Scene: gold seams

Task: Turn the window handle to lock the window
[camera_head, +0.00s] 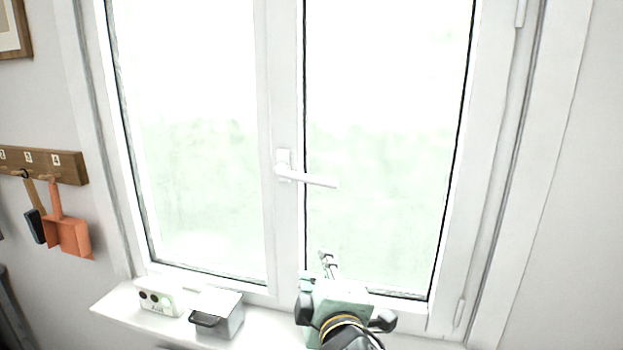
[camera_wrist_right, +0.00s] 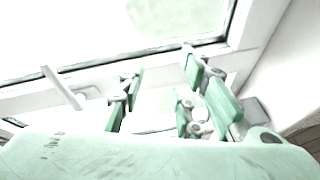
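The white window handle (camera_head: 308,179) sits on the middle stile of the white window (camera_head: 286,230). Its lever points right and slightly down, close to horizontal. My right gripper (camera_head: 328,262) is in front of the window, below the handle in the head view and apart from it. In the right wrist view the gripper (camera_wrist_right: 160,92) shows two green-padded fingers spread apart with nothing between them. The handle (camera_wrist_right: 62,88) appears there as a pale bar left of the fingers. My left gripper is not in view.
A white sill (camera_head: 262,325) runs under the window. On it stand a grey box with a dark handle (camera_head: 218,314) and a small white block with dark circles (camera_head: 160,300). A wooden hook rack (camera_head: 70,168) with an orange dustpan (camera_head: 70,235) hangs on the left wall.

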